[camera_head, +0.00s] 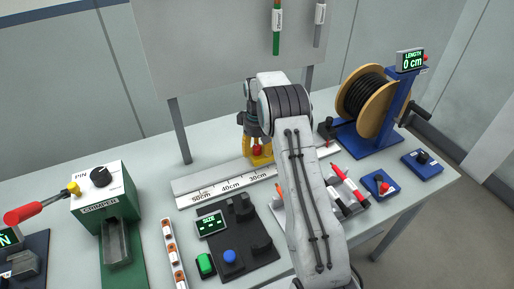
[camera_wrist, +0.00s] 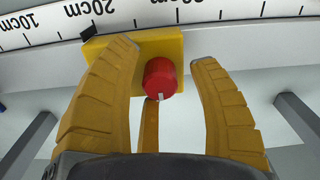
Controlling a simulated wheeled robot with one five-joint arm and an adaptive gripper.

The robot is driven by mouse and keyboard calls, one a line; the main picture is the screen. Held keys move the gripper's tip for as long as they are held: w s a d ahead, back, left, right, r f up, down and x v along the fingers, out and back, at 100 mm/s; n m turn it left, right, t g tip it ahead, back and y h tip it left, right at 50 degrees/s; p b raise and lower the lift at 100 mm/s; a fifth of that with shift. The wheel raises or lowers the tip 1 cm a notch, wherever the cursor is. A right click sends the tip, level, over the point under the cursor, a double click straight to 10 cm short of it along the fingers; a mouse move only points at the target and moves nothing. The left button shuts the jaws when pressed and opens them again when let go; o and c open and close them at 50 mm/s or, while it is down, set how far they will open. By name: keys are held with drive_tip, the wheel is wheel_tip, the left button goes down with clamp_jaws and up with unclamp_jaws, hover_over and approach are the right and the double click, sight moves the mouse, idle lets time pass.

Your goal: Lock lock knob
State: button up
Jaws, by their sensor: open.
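The lock knob (camera_wrist: 160,78) is a round red knob with a small white mark near its lower edge. It sits on a yellow block (camera_wrist: 114,45) on the measuring rail, between my fingers in the wrist view. My gripper (camera_wrist: 165,55) is open, with one yellow finger on each side of the knob and visible gaps to both. In the head view the red knob (camera_head: 257,150) and yellow block (camera_head: 262,161) show just below my gripper (camera_head: 254,140), partly hidden by it and my arm.
The white ruler rail (camera_head: 221,182) runs across the table behind my arm. A cable spool (camera_head: 362,95) on a blue stand is at right, with a display reading 0 cm. A green machine (camera_head: 104,204) with a red lever is at left. A size station (camera_head: 232,240) stands in front.

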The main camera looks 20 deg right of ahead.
drive_tip(key=shift+o, duration=0.3)
clamp_jaws()
idle(0.4)
